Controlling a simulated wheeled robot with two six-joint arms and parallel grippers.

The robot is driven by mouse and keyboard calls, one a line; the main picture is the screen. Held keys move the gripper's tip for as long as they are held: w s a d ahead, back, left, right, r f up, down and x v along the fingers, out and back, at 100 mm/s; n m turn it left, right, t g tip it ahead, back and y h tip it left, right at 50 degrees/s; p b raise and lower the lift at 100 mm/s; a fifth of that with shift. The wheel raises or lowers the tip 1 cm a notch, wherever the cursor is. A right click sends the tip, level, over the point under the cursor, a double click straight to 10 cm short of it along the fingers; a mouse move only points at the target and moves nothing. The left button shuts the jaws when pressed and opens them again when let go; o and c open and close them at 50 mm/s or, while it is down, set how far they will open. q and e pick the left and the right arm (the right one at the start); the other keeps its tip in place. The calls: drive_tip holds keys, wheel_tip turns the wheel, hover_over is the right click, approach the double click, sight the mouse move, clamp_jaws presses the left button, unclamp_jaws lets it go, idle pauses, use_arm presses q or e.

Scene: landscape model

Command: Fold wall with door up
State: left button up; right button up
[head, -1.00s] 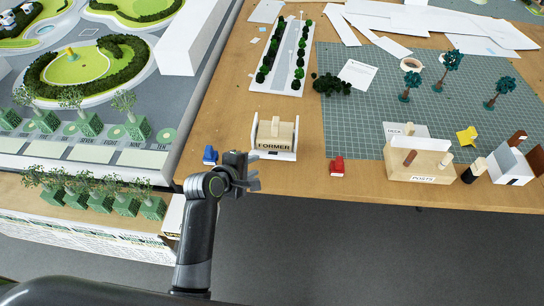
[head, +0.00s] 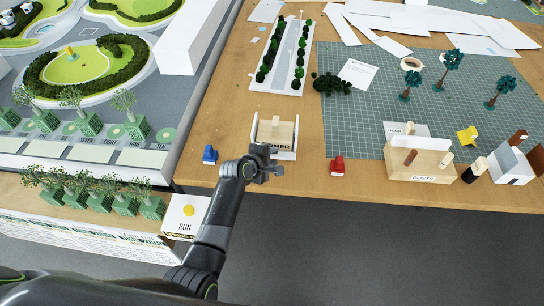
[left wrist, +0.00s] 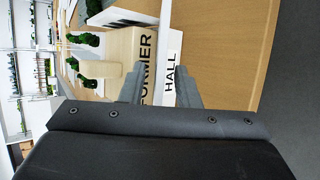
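A small white model (head: 292,153) with upright side panels holds a wooden block (head: 280,131) marked FORMER near the table's front edge. The block also shows in the left wrist view (left wrist: 125,47), beside a white strip (left wrist: 173,55) lettered HALL. I cannot make out a door or tell which part is the wall with the door. My left gripper (head: 274,167) is just in front of this model and covers part of its lettering. In the left wrist view its two fingers (left wrist: 158,88) are apart, with the white strip beyond them and nothing visibly held. My right gripper is not in view.
A blue piece (head: 210,154) and a red piece (head: 338,165) stand on either side. A landscape model (head: 150,75) fills the left. Bare table surrounds the FORMER model.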

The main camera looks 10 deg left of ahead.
use_arm(q)
drive_tip(key=shift+w+f, duration=0.1)
clamp_jaws()
idle(0.3)
